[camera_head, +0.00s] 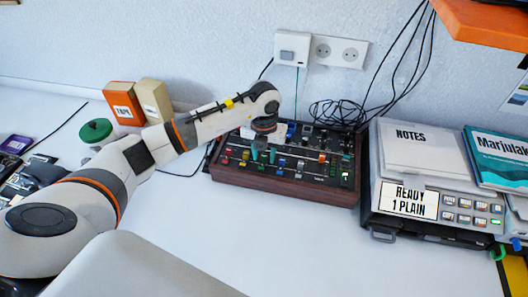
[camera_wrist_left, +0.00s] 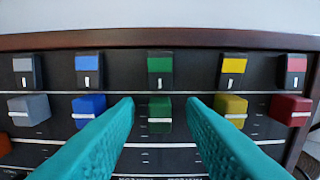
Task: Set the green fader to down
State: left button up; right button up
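The green fader (camera_wrist_left: 160,114) is a green cap with a white line. In the left wrist view it sits mid-row between a blue cap (camera_wrist_left: 88,108) and a yellow cap (camera_wrist_left: 230,109), near the top of the visible slots. My left gripper (camera_wrist_left: 160,103) is open, its teal fingers reaching to either side of the green cap with gaps on both sides; I cannot tell its exact height above the panel. In the head view, the left gripper (camera_head: 262,155) points down over the mixer (camera_head: 284,188), a dark panel in a wooden case. My right gripper is not in view.
A grey cap (camera_wrist_left: 30,107) and a red cap (camera_wrist_left: 290,108) end the row; a matching row with a green switch (camera_wrist_left: 160,68) lies above. A device with papers (camera_head: 420,160) stands right of the mixer. Cables (camera_head: 340,112) lie behind; the table in front is clear.

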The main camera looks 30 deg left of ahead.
aim_at(264, 157)
pick_arm(q)
jog(key=shift+r, duration=0.1)
notch_tip(264, 157, up, 12)
jog(key=b, duration=0.1)
dwell(0.4)
jog(key=shift+f, duration=0.2)
dwell(0.3)
